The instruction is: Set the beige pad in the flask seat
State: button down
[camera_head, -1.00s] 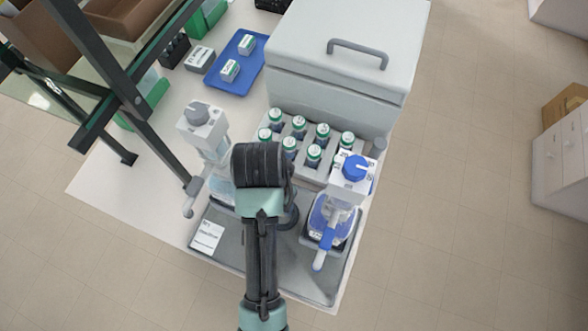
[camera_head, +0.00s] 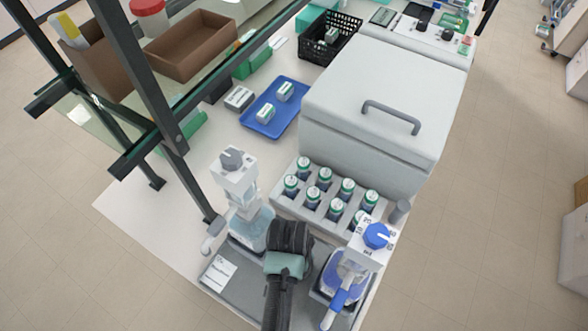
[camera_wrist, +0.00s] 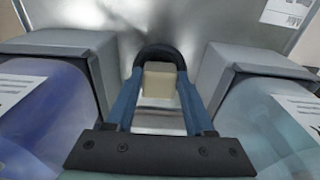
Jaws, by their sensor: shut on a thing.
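The small beige pad (camera_wrist: 160,82) shows in the wrist view, between the blue fingers of my gripper (camera_wrist: 160,92). My gripper is shut on it, above the grey metal tray. A dark, arch-shaped rim (camera_wrist: 160,53), which looks like the flask seat, curves around the pad's far side. I cannot tell whether the pad touches it or rests on the tray. In the head view my dark arm hides the pad, the fingers and the seat.
A clear-blue dispenser bottle (camera_head: 250,228) stands left of my arm and a blue-capped one (camera_head: 346,272) right of it, both close. The grey tray (camera_head: 236,290) lies below. Behind are a vial rack (camera_head: 290,208), a large grey box (camera_head: 375,105) and a blue tray (camera_head: 262,122).

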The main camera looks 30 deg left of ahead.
jog(key=shift+f, duration=0.15)
jog(key=shift+c, duration=1.4)
grip_release()
notch_tip(320, 180, up, 12)
jog(key=shift+s+r, duration=0.2)
jog(key=shift+s, duration=0.25)
